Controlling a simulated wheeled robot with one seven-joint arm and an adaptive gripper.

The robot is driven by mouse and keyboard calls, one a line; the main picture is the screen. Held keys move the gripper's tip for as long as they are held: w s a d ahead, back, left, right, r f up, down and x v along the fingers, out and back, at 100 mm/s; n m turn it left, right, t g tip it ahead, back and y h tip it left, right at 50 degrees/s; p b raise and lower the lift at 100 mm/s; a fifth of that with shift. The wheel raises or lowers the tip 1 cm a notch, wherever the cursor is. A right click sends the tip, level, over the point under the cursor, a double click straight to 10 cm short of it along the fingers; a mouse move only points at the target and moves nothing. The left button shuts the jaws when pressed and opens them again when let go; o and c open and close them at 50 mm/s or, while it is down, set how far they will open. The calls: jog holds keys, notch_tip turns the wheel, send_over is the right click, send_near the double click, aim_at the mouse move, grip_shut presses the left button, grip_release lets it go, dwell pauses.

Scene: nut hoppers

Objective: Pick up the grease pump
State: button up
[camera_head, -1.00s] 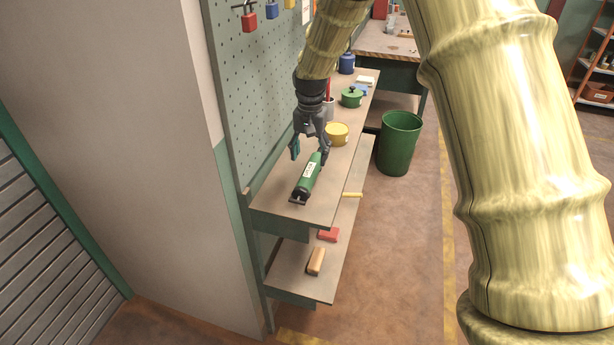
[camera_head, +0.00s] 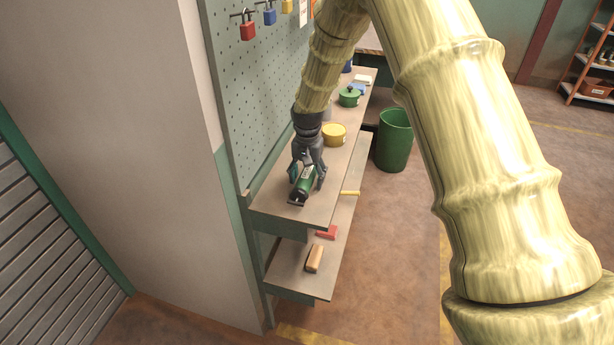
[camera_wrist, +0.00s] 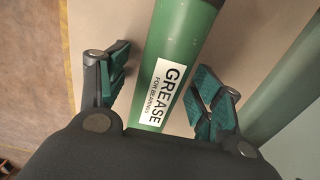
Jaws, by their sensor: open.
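The grease pump (camera_head: 303,186) is a green cylinder with a white label and a dark end, lying on the upper shelf near its front end. In the wrist view the pump (camera_wrist: 178,50) runs between the fingers, and its label reads "GREASE FOR BEARINGS". My gripper (camera_head: 306,181) is open, with one finger on each side of the pump. In the wrist view the teal finger pads of my gripper (camera_wrist: 160,88) stand apart from the cylinder, with a gap on both sides. The gripper hides part of the pump in the head view.
The upper shelf (camera_head: 318,211) also carries a yellow tin (camera_head: 334,135) and a green pot (camera_head: 349,97) farther back. A pegboard (camera_head: 242,110) rises along the shelf's left side. The lower shelf holds a wooden block (camera_head: 314,258) and a red item (camera_head: 327,232).

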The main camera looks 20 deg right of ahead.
aim_at(307, 172)
grip_shut()
dwell(0.3)
jog(key=shift+r, duration=0.15)
jog(key=shift+r+b, duration=1.05)
jog(key=shift+r, duration=0.45)
jog(key=s+a+b, duration=0.1)
jog(key=s, duration=0.4)
jog(key=s+a+r+b, duration=0.1)
jog(key=s+b, duration=0.1)
jog(key=s, duration=0.3)
jog(key=s+a+b, duration=0.1)
jog(key=s+a, duration=0.1)
jog(key=s, duration=0.3)
jog(key=shift+s+r, duration=0.25)
jog(key=shift+r, duration=0.1)
